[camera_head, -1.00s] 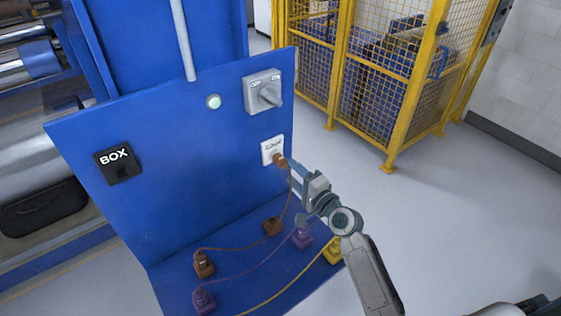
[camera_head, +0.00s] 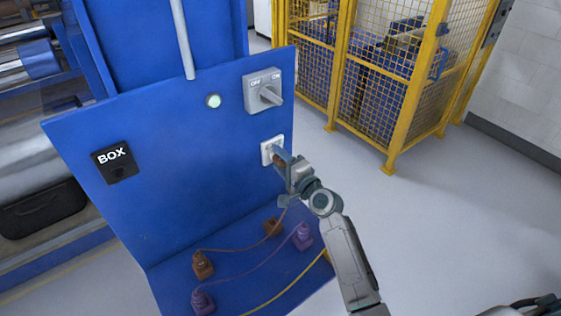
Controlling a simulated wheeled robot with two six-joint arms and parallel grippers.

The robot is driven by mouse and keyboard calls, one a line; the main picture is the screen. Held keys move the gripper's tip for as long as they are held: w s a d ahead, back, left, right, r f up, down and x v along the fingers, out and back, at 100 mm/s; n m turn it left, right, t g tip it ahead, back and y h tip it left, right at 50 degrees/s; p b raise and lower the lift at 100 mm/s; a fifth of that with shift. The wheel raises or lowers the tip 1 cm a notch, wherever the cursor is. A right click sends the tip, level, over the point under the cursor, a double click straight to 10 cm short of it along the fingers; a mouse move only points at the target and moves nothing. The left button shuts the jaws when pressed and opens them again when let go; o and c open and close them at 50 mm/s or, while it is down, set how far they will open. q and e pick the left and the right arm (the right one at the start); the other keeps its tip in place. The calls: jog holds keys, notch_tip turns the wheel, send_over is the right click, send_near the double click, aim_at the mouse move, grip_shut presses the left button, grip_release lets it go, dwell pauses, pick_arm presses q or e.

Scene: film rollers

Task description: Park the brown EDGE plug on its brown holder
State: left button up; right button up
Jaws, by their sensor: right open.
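The brown EDGE plug (camera_head: 278,159) is at the white socket plate (camera_head: 266,150) on the blue panel, mostly covered by my right gripper. My right gripper (camera_head: 281,161) is open, with its fingers around or just beside the plug; contact cannot be told. A brown cord hangs from behind the gripper towards the blue shelf. A brown holder (camera_head: 272,227) stands on the shelf below the socket. Another brown piece (camera_head: 203,264), with the cord at it, stands further left.
Purple pieces (camera_head: 302,236) and (camera_head: 203,302) and a yellow cord (camera_head: 285,291) are on the blue shelf. A grey OFF/ON switch (camera_head: 263,91) juts out above the socket. A BOX socket (camera_head: 115,161) is on the left.

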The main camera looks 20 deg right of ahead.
dwell(0.7)
grip_shut()
jog(key=shift+s, duration=0.1)
jog(key=shift+s+d+f, duration=0.1)
jog(key=shift+s, duration=0.05)
jog(key=shift+s+d, duration=0.25)
jog(key=shift+s, duration=0.4)
jog(key=shift+p+v, duration=0.45)
jog(key=shift+v, duration=1.6)
